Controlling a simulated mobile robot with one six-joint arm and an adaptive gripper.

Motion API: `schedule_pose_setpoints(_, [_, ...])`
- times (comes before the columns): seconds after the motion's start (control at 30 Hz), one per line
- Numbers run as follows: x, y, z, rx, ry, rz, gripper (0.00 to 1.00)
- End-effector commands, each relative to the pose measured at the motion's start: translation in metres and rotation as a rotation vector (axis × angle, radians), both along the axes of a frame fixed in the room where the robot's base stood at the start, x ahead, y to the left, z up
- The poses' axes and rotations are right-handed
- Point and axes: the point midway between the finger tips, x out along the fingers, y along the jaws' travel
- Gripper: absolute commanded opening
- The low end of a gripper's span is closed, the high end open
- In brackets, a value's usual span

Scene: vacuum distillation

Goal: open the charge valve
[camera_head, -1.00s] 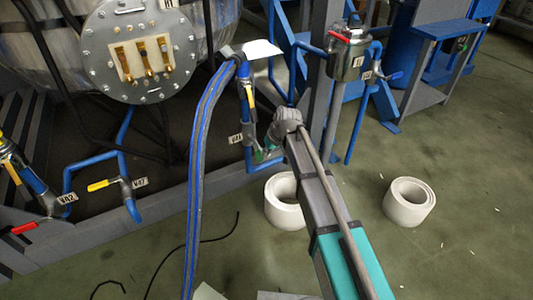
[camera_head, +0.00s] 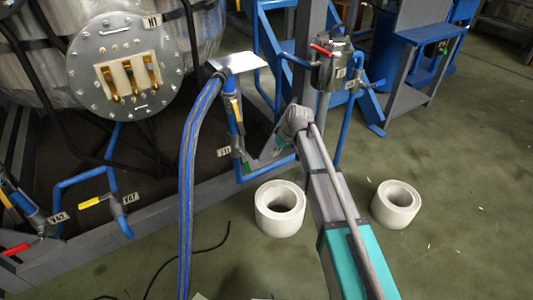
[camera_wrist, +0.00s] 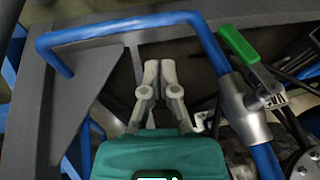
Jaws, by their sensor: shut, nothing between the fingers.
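In the wrist view my gripper (camera_wrist: 160,68) is shut and empty, with its grey fingers together. To its right is a valve body (camera_wrist: 243,110) on a blue pipe, with a green lever (camera_wrist: 239,45). The fingers are apart from the lever and the pipe. I cannot tell which valve is the charge valve. In the head view my wrist (camera_head: 295,122) is to the right of a tagged blue pipe valve (camera_head: 237,145), and my fingers are hidden behind it.
A thick blue-grey hose (camera_head: 190,170) hangs left of my arm. Two white rings (camera_head: 280,222) (camera_head: 396,212) stand on the floor. A red-handled pot (camera_head: 334,70) is behind my arm. A yellow-handled valve (camera_head: 116,206) is at lower left. The floor at right is clear.

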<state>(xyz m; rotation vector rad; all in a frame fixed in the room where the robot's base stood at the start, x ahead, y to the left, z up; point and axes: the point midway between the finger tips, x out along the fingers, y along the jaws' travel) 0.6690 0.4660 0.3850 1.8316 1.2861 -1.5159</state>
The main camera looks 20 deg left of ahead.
Motion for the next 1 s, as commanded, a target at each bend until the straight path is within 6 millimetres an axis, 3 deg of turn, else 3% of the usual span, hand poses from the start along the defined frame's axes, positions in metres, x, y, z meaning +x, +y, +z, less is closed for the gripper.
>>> schedule_pose_setpoints(0.1, [0.01, -0.012, 0.014, 0.001, 0.0, -0.001, 0.0])
schedule_pose_setpoints(0.4, [0.022, -0.03, 0.025, 0.001, 0.001, 0.0, 0.0])
schedule_pose_setpoints(1.0, [0.023, -0.032, 0.025, 0.0, 0.0, 0.0, 0.0])
